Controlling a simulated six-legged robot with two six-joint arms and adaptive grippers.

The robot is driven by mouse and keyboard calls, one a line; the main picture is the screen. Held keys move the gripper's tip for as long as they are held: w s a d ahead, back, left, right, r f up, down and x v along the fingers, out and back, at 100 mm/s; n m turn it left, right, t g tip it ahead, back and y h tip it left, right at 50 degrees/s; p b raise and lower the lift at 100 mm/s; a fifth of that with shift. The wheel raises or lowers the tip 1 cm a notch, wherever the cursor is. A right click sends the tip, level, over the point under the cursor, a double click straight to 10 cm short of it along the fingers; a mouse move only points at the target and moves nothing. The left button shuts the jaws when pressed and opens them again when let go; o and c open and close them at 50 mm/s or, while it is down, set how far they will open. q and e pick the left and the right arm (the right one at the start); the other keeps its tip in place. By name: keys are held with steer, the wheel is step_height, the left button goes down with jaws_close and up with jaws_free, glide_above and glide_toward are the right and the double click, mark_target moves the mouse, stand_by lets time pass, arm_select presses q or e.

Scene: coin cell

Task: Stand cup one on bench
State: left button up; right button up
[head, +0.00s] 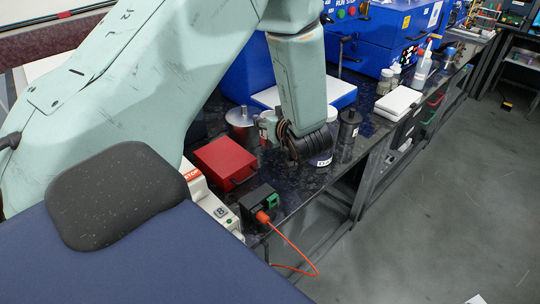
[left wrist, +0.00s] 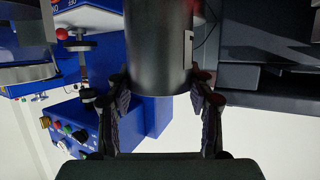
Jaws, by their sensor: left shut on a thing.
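In the left wrist view a dark grey cylindrical cup (left wrist: 158,50) with a pale label on its right side stands between my left fingers (left wrist: 160,105). The fingers are shut on its sides; its top and full outline are cut off by the frame. In the head view my left gripper (head: 303,145) is a dark shape low over the bench (head: 290,180), partly hidden by its arm. A grey labelled cylinder (head: 322,159) shows just beside it. I cannot tell whether its base touches the bench, or read which cup it is. My right gripper is not in view.
A dark bottle (head: 348,130) stands close to the right of the gripper. A metal pot (head: 240,121) and a red box (head: 225,162) lie to the left. A black block with an orange plug (head: 262,217) is at the near edge. Blue machines (head: 385,35) stand behind.

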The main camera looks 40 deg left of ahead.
arm_select(q)
steer(key=shift+s, duration=0.2)
steer(key=shift+g, duration=0.3)
steer(key=f, duration=0.4)
steer(key=a+f+b, duration=0.1)
steer(key=f, duration=0.1)
steer(key=shift+d+f, duration=0.3)
steer(key=shift+f, duration=0.05)
steer(key=f, duration=0.2)
steer(key=f+b, duration=0.1)
steer(key=shift+s+a+f, duration=0.1)
steer(key=shift+a+f, duration=0.05)
steer(key=shift+a, duration=0.1)
steer(key=shift+f, duration=0.2)
steer(key=shift+w+d+r, duration=0.1)
steer(key=shift+w+d, duration=0.05)
steer(key=shift+w, duration=0.05)
